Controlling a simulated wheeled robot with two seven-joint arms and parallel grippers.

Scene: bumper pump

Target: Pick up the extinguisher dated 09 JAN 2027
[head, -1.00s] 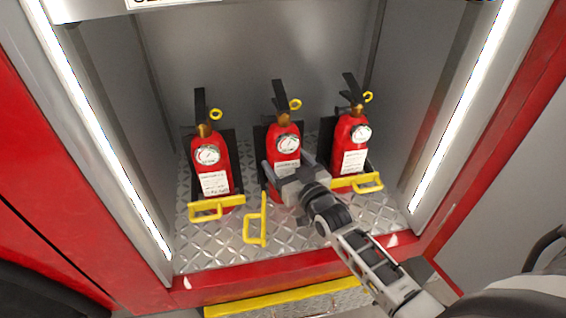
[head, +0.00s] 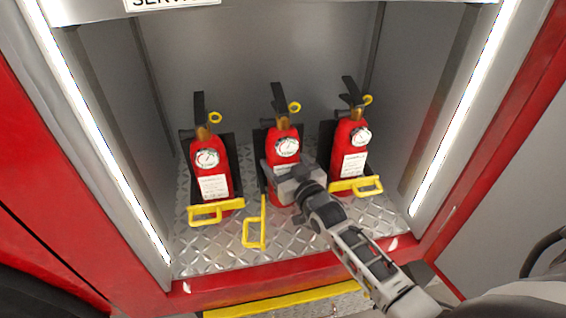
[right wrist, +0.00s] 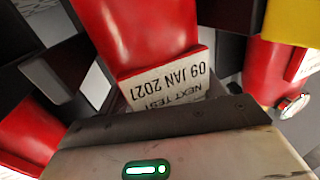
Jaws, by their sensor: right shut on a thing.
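Three red extinguishers stand in a row in black brackets in the locker. The middle extinguisher (head: 284,146) has a gauge, a black handle and a yellow ring. In the right wrist view its label (right wrist: 168,82) reads "NEXT TEST 09 JAN 2027", upside down. My right gripper (head: 281,172) is shut around the middle extinguisher's body at label height; it also shows in the right wrist view (right wrist: 150,115). The middle bracket's yellow latch (head: 255,224) is swung open to the left. The extinguisher still stands at its bracket. My left gripper is not in view.
The left extinguisher (head: 211,168) and right extinguisher (head: 350,146) stand close on either side, each behind a closed yellow latch. The locker has grey side walls with light strips (head: 465,110) and a red front sill (head: 300,273).

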